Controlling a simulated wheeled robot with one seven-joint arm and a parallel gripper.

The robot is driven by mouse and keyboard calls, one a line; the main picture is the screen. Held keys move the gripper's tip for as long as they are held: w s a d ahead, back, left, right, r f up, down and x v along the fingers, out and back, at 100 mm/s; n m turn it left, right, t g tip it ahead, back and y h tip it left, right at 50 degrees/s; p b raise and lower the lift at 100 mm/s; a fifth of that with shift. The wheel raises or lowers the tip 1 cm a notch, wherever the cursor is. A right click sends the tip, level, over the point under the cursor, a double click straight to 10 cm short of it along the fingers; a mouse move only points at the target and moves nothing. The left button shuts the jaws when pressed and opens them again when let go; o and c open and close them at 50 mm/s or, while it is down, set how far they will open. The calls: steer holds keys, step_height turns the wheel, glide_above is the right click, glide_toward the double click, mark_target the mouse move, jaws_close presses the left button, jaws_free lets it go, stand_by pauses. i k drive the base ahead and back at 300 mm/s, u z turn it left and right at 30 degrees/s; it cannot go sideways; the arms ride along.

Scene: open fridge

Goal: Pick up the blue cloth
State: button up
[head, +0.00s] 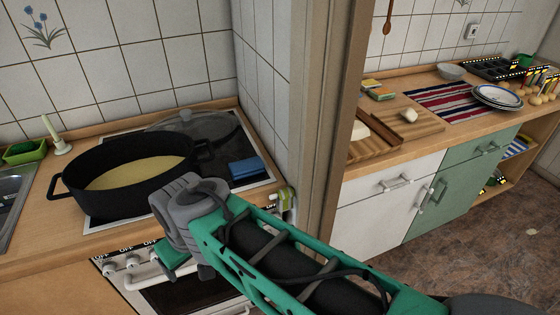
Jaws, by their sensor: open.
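A folded blue cloth (246,168) lies on the right part of the stove top (225,181), right of the large black pot and close to the tiled side wall. It is flat and nothing touches it that I can see. My gripper (178,254) is partly in view, low in front of the oven, below and left of the cloth and apart from it. It is open. Its fingertips are mostly hidden by my grey wrist and green arm, and I see nothing held.
The black pot (120,190) holds yellowish contents. A glass lid (190,122) lies behind it. The side wall (265,85) and a wooden post (327,110) bound the stove on the right. Oven knobs and a handle (175,273) stick out in front.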

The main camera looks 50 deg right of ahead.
mark_target(254, 166)
steer(key=u, duration=0.6)
steer(key=i, duration=0.5)
steer(key=u, duration=0.1)
